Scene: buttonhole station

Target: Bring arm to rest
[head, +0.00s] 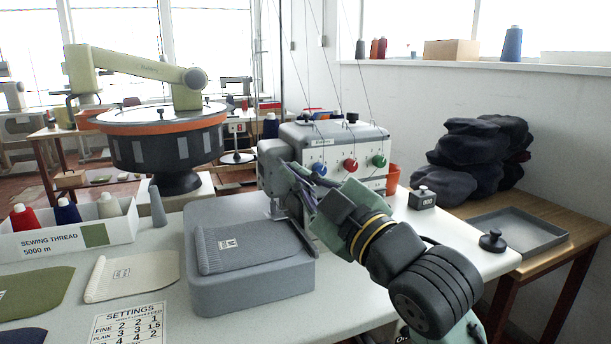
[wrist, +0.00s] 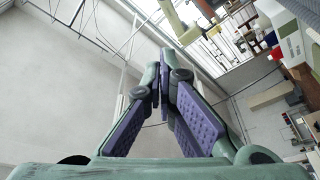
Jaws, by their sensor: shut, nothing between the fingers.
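My gripper (head: 298,172) is in front of the sewing machine (head: 345,138) in the head view, above the right rear of the grey block. Its green body and black wrist reach in from the lower right. In the wrist view my gripper (wrist: 164,72) has its purple-padded fingers closed together at the tips, with nothing between them. The wrist camera looks up past the fingers at wall, ceiling and windows. My arm hides part of the machine, and whether the fingers touch it cannot be told.
A grey block (head: 250,290) carries a folded grey knit piece (head: 250,245). A thread box (head: 70,238), cream fabric (head: 135,275) and settings card (head: 130,325) lie left. A small counter (head: 422,198), black knob (head: 492,241) and grey tray (head: 520,233) are right.

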